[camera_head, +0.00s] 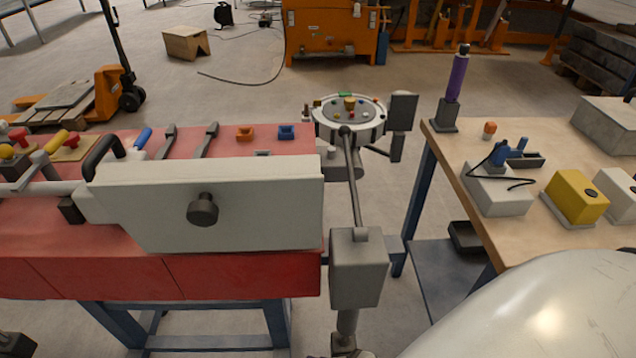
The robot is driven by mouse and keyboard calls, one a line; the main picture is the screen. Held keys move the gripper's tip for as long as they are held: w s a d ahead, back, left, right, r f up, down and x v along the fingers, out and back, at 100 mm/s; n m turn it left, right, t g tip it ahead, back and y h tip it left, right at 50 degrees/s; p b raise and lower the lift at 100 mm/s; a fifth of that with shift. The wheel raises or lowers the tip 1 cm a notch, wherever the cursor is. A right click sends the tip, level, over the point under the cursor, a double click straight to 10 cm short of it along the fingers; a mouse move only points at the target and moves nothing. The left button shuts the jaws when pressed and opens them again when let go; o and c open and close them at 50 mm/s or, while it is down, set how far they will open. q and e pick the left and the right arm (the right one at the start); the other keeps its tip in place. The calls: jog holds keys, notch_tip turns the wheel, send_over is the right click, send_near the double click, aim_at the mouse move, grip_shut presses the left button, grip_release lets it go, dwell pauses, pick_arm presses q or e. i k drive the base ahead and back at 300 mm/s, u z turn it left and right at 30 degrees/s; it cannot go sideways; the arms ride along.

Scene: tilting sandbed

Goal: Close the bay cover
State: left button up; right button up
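A pale grey panel with a dark round knob (203,210) stands at the front of the red bench; it looks like the bay cover (270,205). Its broad face is towards me, and its top edge is above the bench top. It hides part of the bench behind it, and I cannot make out its hinge or the bay opening. Neither of my grippers is in view, and nothing is seen touching the panel or its knob.
The red bench (60,235) carries a black handle (103,155) and several tools. A round device with coloured buttons (350,115) and a grey box on a post (358,265) stand at its right end. A wooden table (555,145) holds a yellow box (578,195).

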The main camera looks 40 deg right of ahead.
aim_at(228, 204)
jog(key=u, duration=1.45)
jog(key=k, duration=2.55)
jog(key=z, duration=1.1)
